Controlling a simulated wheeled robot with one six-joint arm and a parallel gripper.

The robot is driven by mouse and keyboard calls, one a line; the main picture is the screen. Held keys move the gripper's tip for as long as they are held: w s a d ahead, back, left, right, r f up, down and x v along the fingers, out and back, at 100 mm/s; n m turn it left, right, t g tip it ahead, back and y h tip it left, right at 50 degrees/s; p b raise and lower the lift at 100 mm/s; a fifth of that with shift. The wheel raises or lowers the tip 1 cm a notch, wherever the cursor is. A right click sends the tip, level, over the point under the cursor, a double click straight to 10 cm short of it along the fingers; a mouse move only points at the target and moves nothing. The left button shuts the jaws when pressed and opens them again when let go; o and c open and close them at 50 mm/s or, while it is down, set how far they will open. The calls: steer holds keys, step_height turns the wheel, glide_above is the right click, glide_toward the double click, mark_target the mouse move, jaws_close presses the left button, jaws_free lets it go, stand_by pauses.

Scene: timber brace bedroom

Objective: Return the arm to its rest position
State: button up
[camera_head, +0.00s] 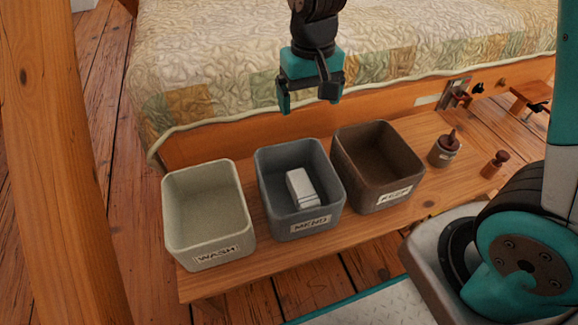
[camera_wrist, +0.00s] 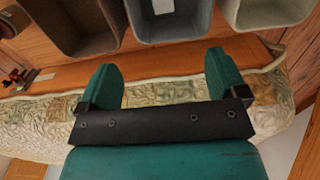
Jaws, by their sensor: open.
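My gripper (camera_head: 312,97) hangs open and empty in the head view, above the far edge of the bench and in front of the bed. In the wrist view my gripper (camera_wrist: 163,75) shows two teal fingers spread apart with nothing between them. Part of my arm stands at the right of the head view. The grey MEND bin (camera_head: 265,206) is below the gripper and holds a white block (camera_head: 300,188). The MEND bin also shows at the top of the wrist view (camera_wrist: 160,35).
A pale WASH bin (camera_head: 210,254) and a brown bin (camera_head: 350,170) flank the MEND bin on the wooden bench (camera_head: 440,195). A small pot (camera_head: 443,152) and a wooden peg (camera_head: 494,164) stand to the right. A quilted bed (camera_head: 220,60) is behind; a timber post (camera_head: 50,150) is at left.

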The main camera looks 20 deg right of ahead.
steer(key=s+a+r+n+y, duration=0.2)
steer(key=s+r+n, duration=0.25)
steer(key=s, duration=0.45)
steer(key=s+a+r+n+y, duration=0.25)
steer(key=s+r, duration=0.25)
steer(key=s, duration=0.4)
step_height(320, 180, up, 34)
steer(key=p, duration=3.4)
steer(key=shift+s+r, duration=0.2)
steer(key=shift+s, duration=0.05)
